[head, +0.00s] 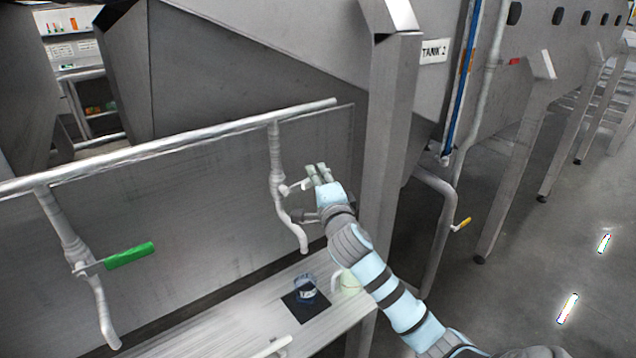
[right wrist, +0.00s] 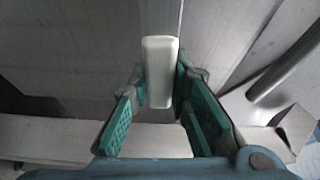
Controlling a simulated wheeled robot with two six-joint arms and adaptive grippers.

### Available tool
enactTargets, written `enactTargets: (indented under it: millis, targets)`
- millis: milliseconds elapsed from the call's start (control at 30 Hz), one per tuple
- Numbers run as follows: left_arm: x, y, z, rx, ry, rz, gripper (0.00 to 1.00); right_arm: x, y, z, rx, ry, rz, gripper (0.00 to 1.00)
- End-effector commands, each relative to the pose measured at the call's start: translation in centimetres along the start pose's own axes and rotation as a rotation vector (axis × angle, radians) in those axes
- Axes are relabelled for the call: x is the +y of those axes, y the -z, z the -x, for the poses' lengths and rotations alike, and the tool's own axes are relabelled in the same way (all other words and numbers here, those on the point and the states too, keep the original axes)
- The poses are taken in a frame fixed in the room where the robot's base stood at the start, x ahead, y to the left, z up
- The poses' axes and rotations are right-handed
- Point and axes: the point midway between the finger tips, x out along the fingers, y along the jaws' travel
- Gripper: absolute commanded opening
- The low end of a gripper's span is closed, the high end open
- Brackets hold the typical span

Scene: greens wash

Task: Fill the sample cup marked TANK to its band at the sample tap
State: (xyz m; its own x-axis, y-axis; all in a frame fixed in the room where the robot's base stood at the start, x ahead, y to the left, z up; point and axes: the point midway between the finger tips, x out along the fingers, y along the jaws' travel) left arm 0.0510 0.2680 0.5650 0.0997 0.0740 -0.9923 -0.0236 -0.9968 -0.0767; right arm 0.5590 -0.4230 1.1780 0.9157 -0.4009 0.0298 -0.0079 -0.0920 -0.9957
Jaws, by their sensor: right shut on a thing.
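The sample tap (head: 278,190) is a pale grey pipe hanging from a horizontal pipe, with its curved spout ending above the shelf. My right gripper (head: 318,176) is at this tap's side. In the right wrist view its fingers (right wrist: 160,105) are closed around a white lever handle (right wrist: 159,62). A small clear cup (head: 306,289) with a pale label stands upright on a black mat (head: 297,313), below the spout. The label's wording, the band and the liquid level are too small to read. No stream from the spout is discernible. My left gripper is not in view.
A second tap with a green handle (head: 129,255) hangs at the left. A pale, rounded object (head: 349,283) sits on the shelf (head: 235,318), partly hidden by my right arm. A steel post (head: 388,130) stands close behind that arm. A tank sign (head: 434,51) is at upper right.

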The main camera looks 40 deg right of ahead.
Motion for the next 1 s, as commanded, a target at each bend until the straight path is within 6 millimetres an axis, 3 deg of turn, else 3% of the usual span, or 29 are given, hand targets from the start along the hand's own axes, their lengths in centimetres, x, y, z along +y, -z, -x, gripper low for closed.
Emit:
enactTargets:
  millis: [33,133,267,467,500,633,1000]
  targets:
    - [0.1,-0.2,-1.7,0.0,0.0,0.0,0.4,0.0,-0.1,0.0,-0.001,0.04,0.071,0.0]
    - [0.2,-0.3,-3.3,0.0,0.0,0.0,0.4,-1.4,-0.3,0.2,0.001,0.111,0.242,0.0]
    - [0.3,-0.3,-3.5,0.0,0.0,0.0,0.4,-2.7,-0.6,0.3,0.002,0.151,0.349,0.0]
    - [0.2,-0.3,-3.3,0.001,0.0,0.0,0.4,-2.9,-0.5,0.2,0.001,0.149,0.351,0.0]
    - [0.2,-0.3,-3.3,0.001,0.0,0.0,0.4,-2.9,-0.5,0.2,0.001,0.149,0.351,0.18]
    - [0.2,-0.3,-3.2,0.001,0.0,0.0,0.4,-2.9,-0.5,0.3,0.001,0.149,0.35,0.38]
    - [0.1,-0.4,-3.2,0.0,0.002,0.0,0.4,-2.8,-0.5,0.9,0.0,0.15,0.351,0.38]
